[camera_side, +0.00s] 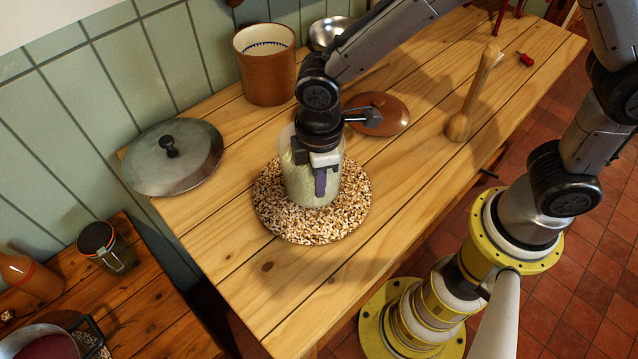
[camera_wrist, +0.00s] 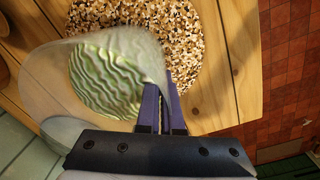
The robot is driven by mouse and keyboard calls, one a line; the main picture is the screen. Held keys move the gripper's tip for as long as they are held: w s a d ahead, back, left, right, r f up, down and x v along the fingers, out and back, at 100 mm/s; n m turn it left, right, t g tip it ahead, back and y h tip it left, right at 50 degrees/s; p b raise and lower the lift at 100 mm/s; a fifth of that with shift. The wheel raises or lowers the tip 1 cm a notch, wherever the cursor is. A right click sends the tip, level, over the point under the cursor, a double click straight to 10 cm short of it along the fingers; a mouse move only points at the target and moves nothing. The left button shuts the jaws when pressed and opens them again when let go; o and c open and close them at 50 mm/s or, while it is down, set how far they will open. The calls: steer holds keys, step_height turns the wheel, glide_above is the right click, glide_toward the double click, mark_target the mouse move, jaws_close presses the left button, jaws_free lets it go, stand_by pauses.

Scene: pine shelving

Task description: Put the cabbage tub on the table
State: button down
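The cabbage tub (camera_side: 302,190) is a clear, upright tub with pale green shredded cabbage in it. It stands on or just above a round speckled mat (camera_side: 344,222) on the pine table; I cannot tell if its base touches. My gripper (camera_side: 320,184) points down at the tub's near side. One purple finger shows outside the front wall; the other is hidden in the side view. In the wrist view, both fingers (camera_wrist: 162,88) are close together on the tub's wall, with cabbage (camera_wrist: 112,72) beside them. The gripper looks shut on this wall.
A grey lid (camera_side: 185,165) lies left of the mat. A brown crock (camera_side: 266,75), a steel bowl (camera_side: 328,32) and a brown lid (camera_side: 388,112) are behind. A wooden pestle (camera_side: 474,92) lies right. The table's front part (camera_side: 300,295) is clear. A lower shelf (camera_side: 150,315) holds jars.

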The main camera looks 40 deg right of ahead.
steer(key=shift+f, duration=0.6)
steer(key=shift+f, duration=0.15)
steer(key=c, duration=1.1)
jaws_free()
step_height(320, 180, up, 12)
steer(key=shift+s+a+f, duration=0.1)
steer(key=shift+f, duration=0.1)
steer(key=shift+r, duration=0.35)
